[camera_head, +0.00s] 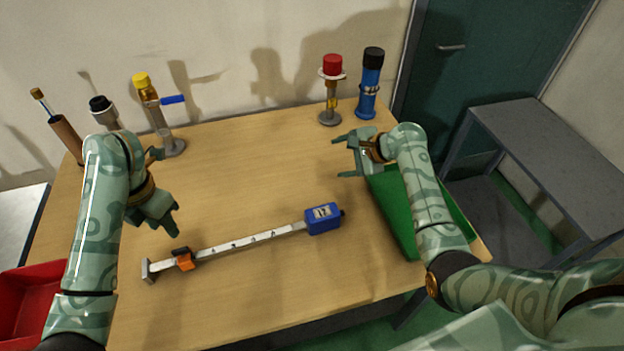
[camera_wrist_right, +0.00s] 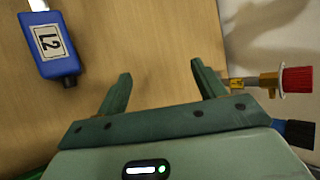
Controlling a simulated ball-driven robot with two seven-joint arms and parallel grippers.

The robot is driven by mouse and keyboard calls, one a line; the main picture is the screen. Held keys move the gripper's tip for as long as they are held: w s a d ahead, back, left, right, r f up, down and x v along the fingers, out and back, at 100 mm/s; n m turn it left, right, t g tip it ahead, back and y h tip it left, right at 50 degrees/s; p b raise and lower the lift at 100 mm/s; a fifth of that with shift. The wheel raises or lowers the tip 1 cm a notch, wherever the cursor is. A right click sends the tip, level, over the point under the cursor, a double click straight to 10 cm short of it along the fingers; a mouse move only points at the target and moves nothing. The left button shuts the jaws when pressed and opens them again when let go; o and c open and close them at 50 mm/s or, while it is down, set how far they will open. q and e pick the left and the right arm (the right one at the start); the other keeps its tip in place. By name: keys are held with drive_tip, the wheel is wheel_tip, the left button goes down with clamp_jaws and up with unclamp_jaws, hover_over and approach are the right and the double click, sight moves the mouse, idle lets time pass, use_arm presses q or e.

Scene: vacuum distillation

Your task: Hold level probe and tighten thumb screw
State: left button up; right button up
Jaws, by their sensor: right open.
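The level probe lies on the wooden table: a pale graduated bar (camera_head: 235,241) with a grey end plate at its left and a blue head (camera_head: 323,219) labelled L2 at its right. The head also shows at upper left in the right wrist view (camera_wrist_right: 50,45). An orange slider (camera_head: 185,262) with a dark top sits near the left end. A small dark knob (camera_head: 342,212) projects from the head; I cannot tell which part is the thumb screw. My left gripper (camera_head: 168,192) is open above the table, beyond the slider. My right gripper (camera_head: 339,156) is open and empty, beyond the head.
A green tray (camera_head: 395,225) lies under my right arm. A red-capped stand (camera_head: 332,85) and a blue cylinder (camera_head: 370,85) stand at the back right. A yellow-capped stand (camera_head: 148,98) and other tools stand back left. A red bin (camera_head: 25,300) is far left.

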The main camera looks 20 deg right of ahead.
drive_tip(key=s+a+g, duration=0.4)
drive_tip(key=a, duration=0.4)
wheel_tip(320, 180, up, 5)
drive_tip(key=m+g+h, duration=0.1)
drive_tip(key=g+h, duration=0.3)
drive_tip(key=h, duration=0.1)
hover_over(311, 216)
drive_tip(key=shift+h, duration=0.3)
wheel_tip(311, 216, down, 16)
drive_tip(key=shift+f, duration=0.25)
clamp_jaws()
use_arm(q)
drive_tip(key=shift+c, duration=0.6)
drive_tip(key=shift+f, duration=0.1)
